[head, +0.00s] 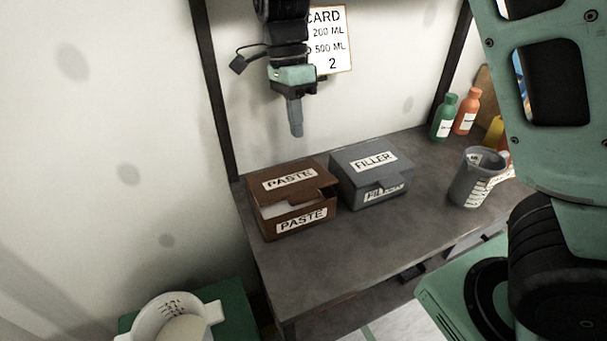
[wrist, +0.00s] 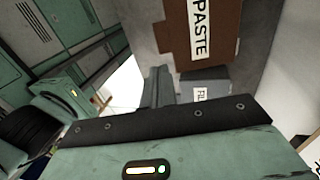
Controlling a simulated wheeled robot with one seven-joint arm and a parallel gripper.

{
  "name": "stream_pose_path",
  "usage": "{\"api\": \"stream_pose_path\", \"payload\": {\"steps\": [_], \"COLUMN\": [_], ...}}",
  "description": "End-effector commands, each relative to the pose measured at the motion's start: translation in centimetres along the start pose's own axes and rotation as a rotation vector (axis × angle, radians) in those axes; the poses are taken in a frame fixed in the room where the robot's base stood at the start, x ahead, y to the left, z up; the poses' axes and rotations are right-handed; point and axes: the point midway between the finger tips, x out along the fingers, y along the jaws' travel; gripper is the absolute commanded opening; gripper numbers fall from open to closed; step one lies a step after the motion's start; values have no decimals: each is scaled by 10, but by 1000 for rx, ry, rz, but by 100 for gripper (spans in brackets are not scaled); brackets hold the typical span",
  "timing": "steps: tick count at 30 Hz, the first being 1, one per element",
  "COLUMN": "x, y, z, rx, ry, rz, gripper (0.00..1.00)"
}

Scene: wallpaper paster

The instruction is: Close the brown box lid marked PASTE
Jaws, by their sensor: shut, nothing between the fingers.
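The brown box (head: 273,232) stands on the grey bench with PASTE labels on its front and its lid. Its brown lid (head: 308,171) is partly open: a gap with something white inside shows below the lid's front edge at the left. My gripper (head: 297,132) is shut and empty, pointing down in the air above the back of the box, apart from the lid. In the wrist view the brown lid (wrist: 228,28) shows beyond my shut fingers (wrist: 158,78), with its PASTE label. The box's hinge is not clear in either view.
A grey FILLER box (head: 350,190) with its lid down stands close on the right; it also shows in the wrist view (wrist: 215,76). A grey measuring jug (head: 470,182) and several bottles (head: 443,115) are farther right.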

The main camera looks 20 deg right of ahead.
Motion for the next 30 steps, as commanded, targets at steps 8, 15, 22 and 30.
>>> {"api": "stream_pose_path", "payload": {"steps": [8,15,22,30], "x": [52,99,126,133], "y": [2,1,1,1], "z": [0,0,0,1], "rx": [-2,-3,-4,-5], "ry": [1,1,-1,-2], "rz": [5,3,1,0], "gripper": [0,0,0,0]}}
